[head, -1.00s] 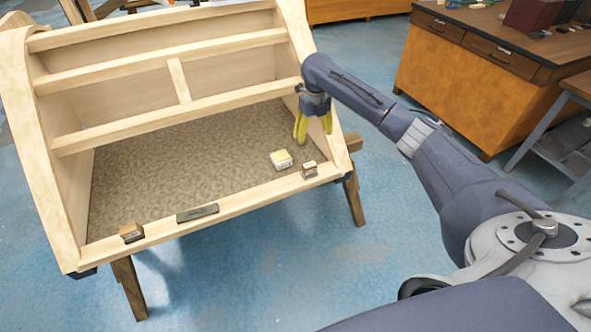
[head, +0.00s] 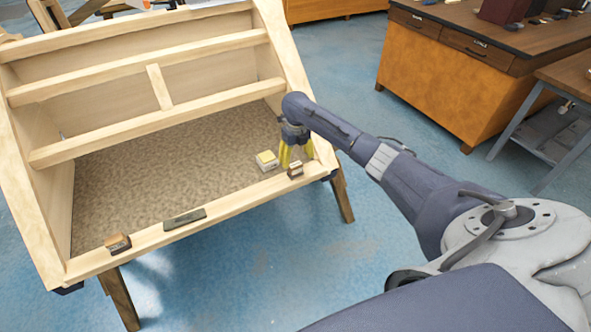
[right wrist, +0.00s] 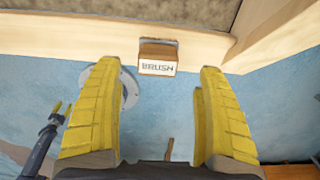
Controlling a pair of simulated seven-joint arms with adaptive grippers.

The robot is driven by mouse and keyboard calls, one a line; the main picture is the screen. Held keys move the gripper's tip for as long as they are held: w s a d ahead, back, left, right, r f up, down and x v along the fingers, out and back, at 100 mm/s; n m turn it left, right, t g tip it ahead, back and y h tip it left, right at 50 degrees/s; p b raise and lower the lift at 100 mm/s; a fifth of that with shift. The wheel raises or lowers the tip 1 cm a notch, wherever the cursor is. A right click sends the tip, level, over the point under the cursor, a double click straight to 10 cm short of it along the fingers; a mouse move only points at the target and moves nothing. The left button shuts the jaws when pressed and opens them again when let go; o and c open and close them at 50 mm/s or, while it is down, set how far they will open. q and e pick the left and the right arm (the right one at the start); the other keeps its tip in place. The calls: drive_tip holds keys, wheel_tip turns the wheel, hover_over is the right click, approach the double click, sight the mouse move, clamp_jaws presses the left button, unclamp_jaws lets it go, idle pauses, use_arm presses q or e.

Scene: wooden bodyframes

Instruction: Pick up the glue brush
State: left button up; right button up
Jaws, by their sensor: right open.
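A small brown block with a white label reading BRUSH (right wrist: 158,62) sits on the frame's front rail in the right wrist view. It also shows near the rail's right end in the head view (head: 295,170). I cannot make out a separate brush handle or bristles. My right gripper (head: 292,162) is open, its yellow fingers pointing down just behind the block. In the right wrist view the right gripper (right wrist: 160,75) has its fingers wide apart, with the block seen between their tips and not gripped.
A white and yellow box (head: 267,161) stands on the speckled panel left of the right gripper. A dark metal piece (head: 185,218) and another brown block (head: 118,243) sit farther left on the front rail (head: 225,205). The slanted right side board (head: 290,70) rises close by.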

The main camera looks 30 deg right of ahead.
sight(296, 164)
drive_tip(key=shift+a+f, duration=0.15)
drive_tip(key=shift+f, duration=2.4)
drive_tip(key=shift+c, duration=0.2)
drive_tip(key=c, duration=1.2)
